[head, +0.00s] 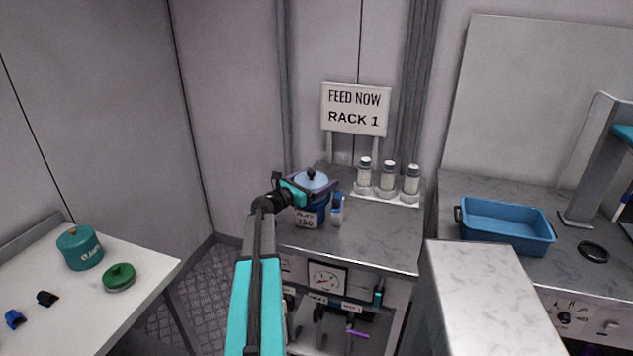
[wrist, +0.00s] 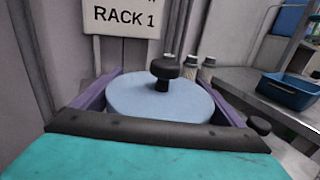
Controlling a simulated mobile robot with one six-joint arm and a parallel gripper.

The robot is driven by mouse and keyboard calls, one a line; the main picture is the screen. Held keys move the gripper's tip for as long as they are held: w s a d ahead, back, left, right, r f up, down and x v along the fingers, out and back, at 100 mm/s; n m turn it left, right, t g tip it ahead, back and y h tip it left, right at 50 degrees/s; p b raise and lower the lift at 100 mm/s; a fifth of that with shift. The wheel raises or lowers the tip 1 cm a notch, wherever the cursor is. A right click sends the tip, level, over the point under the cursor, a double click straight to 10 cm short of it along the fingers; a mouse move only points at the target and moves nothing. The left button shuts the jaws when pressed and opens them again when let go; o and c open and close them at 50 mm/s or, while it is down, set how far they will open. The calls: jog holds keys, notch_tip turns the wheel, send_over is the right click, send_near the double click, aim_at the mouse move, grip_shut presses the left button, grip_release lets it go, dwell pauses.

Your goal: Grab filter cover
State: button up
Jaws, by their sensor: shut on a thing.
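The filter cover is a round light-blue lid (head: 312,180) with a black knob on top. It is at the top of a dark-blue canister (head: 308,215) with a white label, on the rack's grey counter. I cannot tell whether the lid rests on the canister or sits just above it. My gripper (head: 311,188) has its purple fingers shut on the lid's two sides. In the wrist view the lid (wrist: 160,101) lies level between the fingers, its knob upright and clear of them. The canister is hidden there.
A small blue-and-white bottle (head: 337,212) stands just right of the canister. Three grey-capped bottles (head: 387,180) stand behind, right of the Rack 1 sign (head: 355,110). A blue tray (head: 507,240) is on the right counter. A green lid (head: 119,278) and teal canister (head: 80,249) are on the left table.

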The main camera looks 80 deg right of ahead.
aim_at(318, 176)
jog(key=shift+r, duration=0.9)
notch_tip(318, 176, up, 5)
jog(key=shift+r+b, duration=0.1)
jog(key=shift+b, duration=0.45)
jog(key=b+v, duration=0.3)
jog(key=v, duration=1.5)
jog(key=shift+r, duration=0.1)
